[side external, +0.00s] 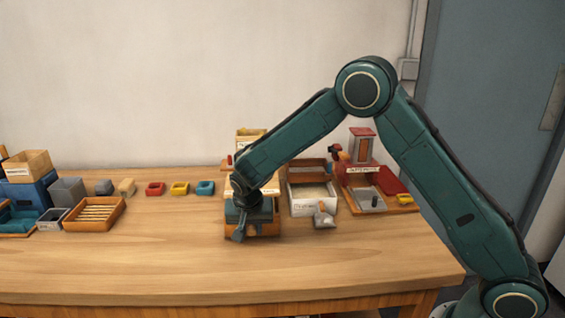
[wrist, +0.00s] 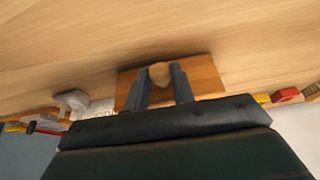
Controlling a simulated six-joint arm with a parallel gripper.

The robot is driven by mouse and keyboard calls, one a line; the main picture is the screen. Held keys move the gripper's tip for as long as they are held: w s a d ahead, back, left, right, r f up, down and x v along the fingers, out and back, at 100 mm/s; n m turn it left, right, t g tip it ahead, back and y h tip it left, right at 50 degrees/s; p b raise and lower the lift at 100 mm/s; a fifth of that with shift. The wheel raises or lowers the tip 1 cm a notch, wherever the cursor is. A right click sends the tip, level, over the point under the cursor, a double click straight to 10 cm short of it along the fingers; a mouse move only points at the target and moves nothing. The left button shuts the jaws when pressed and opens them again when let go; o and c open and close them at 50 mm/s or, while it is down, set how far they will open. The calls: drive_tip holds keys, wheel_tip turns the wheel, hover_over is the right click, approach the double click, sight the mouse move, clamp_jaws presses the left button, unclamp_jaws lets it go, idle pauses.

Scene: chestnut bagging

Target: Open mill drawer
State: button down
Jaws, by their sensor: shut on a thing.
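The mill's wooden drawer front (wrist: 207,76) shows in the wrist view, with a round pale wooden knob (wrist: 159,72) at its middle. My gripper (wrist: 161,77) has one grey finger on each side of the knob and is shut on it. In the side external view my gripper (side external: 246,234) points down at the front of the wooden mill base (side external: 268,229). My wrist hides most of the mill there. How far the drawer stands out cannot be told.
Right of the mill stand a white labelled bin (side external: 313,203), a small grey object (side external: 324,217) and a wooden tray station with a red part (side external: 389,181). To the left are a slatted wooden tray (side external: 97,214) and small coloured blocks. The table front is clear.

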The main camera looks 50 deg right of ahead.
drive_tip(key=shift+s+a, duration=0.2)
drive_tip(key=shift+a, duration=0.05)
drive_tip(key=c, duration=1.3)
unclamp_jaws()
drive_tip(key=shift+o, duration=0.6)
drive_tip(key=shift+d, duration=0.1)
drive_tip(key=shift+r, duration=0.1)
drive_tip(key=v, duration=1.3)
drive_tip(key=shift+r, duration=0.3)
drive_tip(key=shift+s, duration=0.1)
